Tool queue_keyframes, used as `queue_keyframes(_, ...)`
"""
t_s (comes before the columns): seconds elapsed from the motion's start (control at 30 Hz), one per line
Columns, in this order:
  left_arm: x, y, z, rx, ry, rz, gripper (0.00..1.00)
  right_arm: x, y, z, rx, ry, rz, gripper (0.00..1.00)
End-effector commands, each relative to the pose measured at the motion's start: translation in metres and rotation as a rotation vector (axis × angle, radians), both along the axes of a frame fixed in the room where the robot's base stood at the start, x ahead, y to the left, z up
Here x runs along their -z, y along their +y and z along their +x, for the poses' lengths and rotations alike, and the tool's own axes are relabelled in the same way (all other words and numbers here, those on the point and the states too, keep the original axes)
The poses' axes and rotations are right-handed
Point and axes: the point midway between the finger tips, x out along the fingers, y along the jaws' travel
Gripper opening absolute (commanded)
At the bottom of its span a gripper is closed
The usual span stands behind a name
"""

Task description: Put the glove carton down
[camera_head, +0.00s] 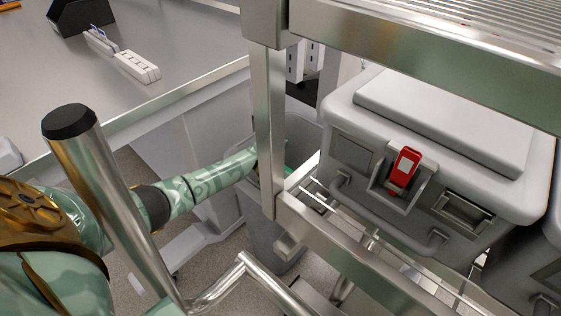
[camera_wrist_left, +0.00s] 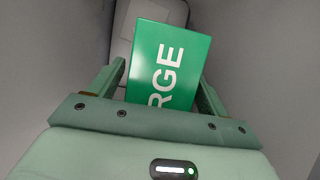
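The glove carton (camera_wrist_left: 168,65) is a green box with white letters "RGE" showing, in the left wrist view. It sits between the two fingers of my left gripper (camera_wrist_left: 162,85), tilted a little, with the fingers against its sides. In the head view my left forearm reaches right and down into a grey bin (camera_head: 267,240) behind a metal post. The gripper and most of the carton are hidden there by the post and the bin. Only a sliver of green shows. My right gripper is in neither view.
A metal rack (camera_head: 268,130) stands close in front of the bin, its post and rails near my left arm. It holds a grey lidded case (camera_head: 440,110) with a red latch. A grey table (camera_head: 190,50) with a power strip (camera_head: 125,58) is at upper left.

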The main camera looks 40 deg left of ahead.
Motion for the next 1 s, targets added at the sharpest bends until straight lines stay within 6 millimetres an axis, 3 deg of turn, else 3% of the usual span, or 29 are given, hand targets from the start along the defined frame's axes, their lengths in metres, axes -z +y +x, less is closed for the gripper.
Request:
queue_keyframes(0.17, -0.002, 0.000, 0.000, 0.000, -0.001, 0.000, 0.78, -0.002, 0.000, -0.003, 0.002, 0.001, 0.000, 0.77)
queue_keyframes(0.27, -0.014, -0.001, 0.000, 0.001, -0.004, 0.000, 0.78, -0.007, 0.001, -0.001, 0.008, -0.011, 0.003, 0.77)
queue_keyframes(0.43, -0.056, 0.002, -0.013, 0.002, -0.009, 0.002, 0.78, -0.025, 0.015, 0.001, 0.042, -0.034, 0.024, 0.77)
queue_keyframes(0.7, -0.109, 0.003, -0.037, 0.002, -0.005, 0.002, 0.78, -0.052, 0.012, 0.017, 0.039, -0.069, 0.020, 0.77)
queue_keyframes(1.0, -0.123, 0.003, -0.046, 0.001, 0.000, 0.000, 0.78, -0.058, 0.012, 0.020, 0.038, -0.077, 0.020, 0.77)
